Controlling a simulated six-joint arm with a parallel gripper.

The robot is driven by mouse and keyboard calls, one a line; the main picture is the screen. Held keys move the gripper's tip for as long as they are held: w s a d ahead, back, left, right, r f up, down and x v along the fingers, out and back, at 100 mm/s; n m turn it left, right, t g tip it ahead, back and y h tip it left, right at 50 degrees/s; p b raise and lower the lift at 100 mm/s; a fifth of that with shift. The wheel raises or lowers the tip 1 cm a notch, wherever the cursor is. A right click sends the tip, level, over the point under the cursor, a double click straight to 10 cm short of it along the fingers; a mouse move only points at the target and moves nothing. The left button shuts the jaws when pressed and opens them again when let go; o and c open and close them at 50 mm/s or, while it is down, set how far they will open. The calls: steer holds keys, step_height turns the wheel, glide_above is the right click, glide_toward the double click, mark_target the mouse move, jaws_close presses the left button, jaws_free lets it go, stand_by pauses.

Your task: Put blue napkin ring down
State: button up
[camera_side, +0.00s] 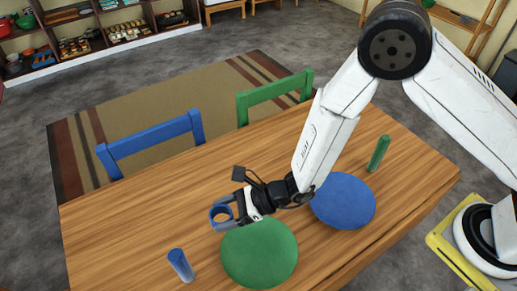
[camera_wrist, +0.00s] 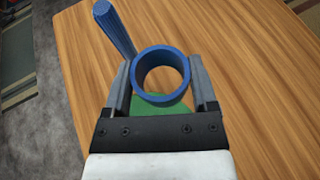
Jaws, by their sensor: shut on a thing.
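The blue napkin ring (camera_side: 220,217) is held at the end of my gripper (camera_side: 236,210), above the wooden table beside the upper left edge of the green round mat. In the wrist view the ring (camera_wrist: 183,88) sits between the two fingers of my gripper (camera_wrist: 160,85), which are shut on it. The ring's opening faces the wrist camera and shows bare wood through it. The exact height of the ring above the table is hard to tell.
A blue mat (camera_side: 345,203) and a green cylinder (camera_side: 378,153) are to the right. Blue (camera_side: 150,137) and green (camera_side: 275,93) chairs stand behind.

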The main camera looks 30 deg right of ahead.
steer(key=w+d+f, duration=0.2)
steer(key=d+f, duration=0.1)
steer(key=d, duration=1.2)
glide_above(319, 208)
steer(key=w+a, duration=0.2)
steer(key=w, duration=0.1)
steer(key=f, duration=0.1)
steer(key=s+d, duration=0.5)
steer(key=d, duration=0.1)
steer(key=shift+d, duration=0.35)
steer(key=shift+f, duration=0.2)
steer(key=shift+f, duration=2.1)
steer(key=shift+f, duration=0.15)
steer(key=shift+f, duration=1.65)
steer(key=shift+f, duration=0.15)
